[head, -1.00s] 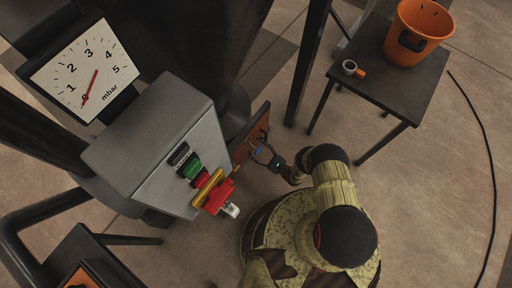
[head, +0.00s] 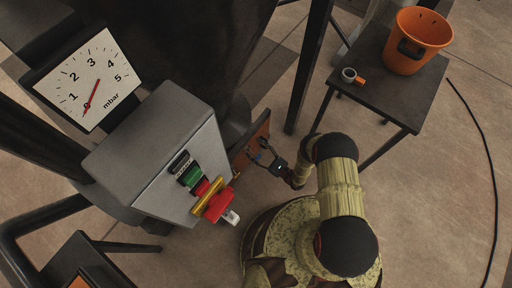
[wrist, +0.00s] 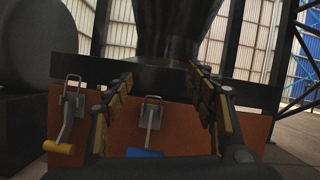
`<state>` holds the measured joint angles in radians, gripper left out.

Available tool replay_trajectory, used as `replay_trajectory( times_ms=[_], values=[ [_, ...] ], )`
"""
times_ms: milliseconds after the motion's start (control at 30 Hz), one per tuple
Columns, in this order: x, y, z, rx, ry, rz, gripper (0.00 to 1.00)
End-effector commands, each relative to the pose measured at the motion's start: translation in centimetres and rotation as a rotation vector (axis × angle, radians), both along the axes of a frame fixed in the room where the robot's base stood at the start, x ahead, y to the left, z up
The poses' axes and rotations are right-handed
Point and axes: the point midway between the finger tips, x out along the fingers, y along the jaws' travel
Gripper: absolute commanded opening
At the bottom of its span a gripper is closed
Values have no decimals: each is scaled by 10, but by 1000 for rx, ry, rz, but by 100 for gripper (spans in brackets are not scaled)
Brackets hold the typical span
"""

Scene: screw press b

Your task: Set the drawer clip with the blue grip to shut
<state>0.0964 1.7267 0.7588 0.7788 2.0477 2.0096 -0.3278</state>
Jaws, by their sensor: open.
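The drawer front (wrist: 190,128) is an orange-brown panel; in the head view it shows edge-on (head: 258,133) beside the grey press cabinet. The drawer clip with the blue grip (wrist: 145,153) has a metal lever hanging down from its bracket (wrist: 152,101) near the panel's top edge. My gripper (wrist: 163,74) is open, one finger on each side of this clip, with nothing held. The blue grip sits low between the fingers, partly hidden by the gripper body. I cannot tell whether a finger touches it.
A second clip with a yellow grip (wrist: 59,147) is on the drawer front at the left, close to my left finger. The control box (head: 160,150) with buttons and a red switch stands left of my gripper. A table (head: 400,100) with an orange bucket (head: 418,42) is at right.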

Motion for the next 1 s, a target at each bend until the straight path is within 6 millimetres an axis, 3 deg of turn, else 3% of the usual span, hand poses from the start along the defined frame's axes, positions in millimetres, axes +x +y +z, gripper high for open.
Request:
replay_trajectory(
  times_ms=[300, 667, 767, 867, 1000],
  values=[
    [1, 0, 19, 1, -1, -1, 57],
    [0, 0, 21, 0, -1, -1, 57],
    [1, -2, 23, 0, 0, -5, 52],
    [9, -13, 32, -1, -8, -28, 46],
    [42, -47, 67, -8, -54, -91, 38]
  ],
)
